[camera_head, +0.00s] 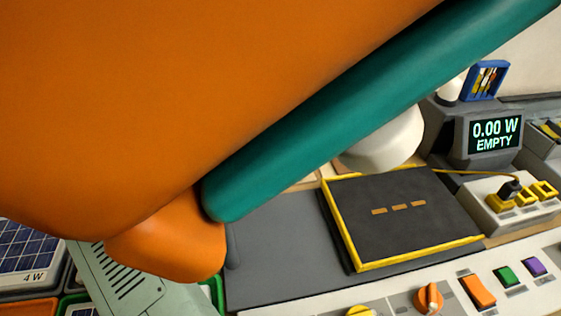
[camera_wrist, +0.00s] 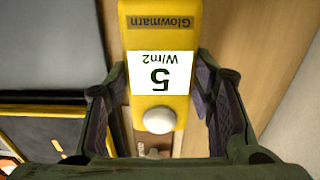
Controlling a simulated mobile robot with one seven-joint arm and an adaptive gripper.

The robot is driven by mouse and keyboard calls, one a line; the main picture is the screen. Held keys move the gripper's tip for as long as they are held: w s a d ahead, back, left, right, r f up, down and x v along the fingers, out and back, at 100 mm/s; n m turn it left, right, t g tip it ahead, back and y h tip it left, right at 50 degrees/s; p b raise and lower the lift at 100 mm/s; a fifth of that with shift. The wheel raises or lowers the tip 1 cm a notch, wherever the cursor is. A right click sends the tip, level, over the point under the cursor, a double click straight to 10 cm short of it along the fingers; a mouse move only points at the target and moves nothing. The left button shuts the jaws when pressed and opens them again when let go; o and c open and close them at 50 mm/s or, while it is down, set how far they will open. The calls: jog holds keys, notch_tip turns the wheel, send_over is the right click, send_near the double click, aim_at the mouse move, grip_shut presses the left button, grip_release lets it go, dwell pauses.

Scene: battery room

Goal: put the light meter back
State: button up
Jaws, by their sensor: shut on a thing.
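The light meter (camera_wrist: 160,30) is yellow, with a white display reading "5 W/m2" upside down, a "Glowmarn" label and a pale round dome. It shows only in the wrist view. My gripper (camera_wrist: 160,78) is shut on it, one dark finger along each side. Wood-coloured surface lies behind it, and I cannot tell whether the meter touches it. In the head view my orange and teal arm hides much of the scene, and neither my gripper nor the meter shows there.
A black pad with yellow edges (camera_head: 400,216) lies on the bench. A control panel with knobs and coloured buttons (camera_head: 450,293) runs along the front. A solar panel (camera_head: 25,245) is at left.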

jog(key=shift+d+f+b, duration=0.1)
jog(key=shift+f+b, duration=1.8)
jog(key=shift+f, duration=0.15)
jog(key=shift+f, duration=0.25)
jog(key=o, duration=1.4)
jog(key=shift+r, duration=0.1)
notch_tip(320, 180, up, 11)
jog(key=p, duration=0.6)
jog(key=shift+w, duration=0.1)
jog(key=shift+r, duration=0.55)
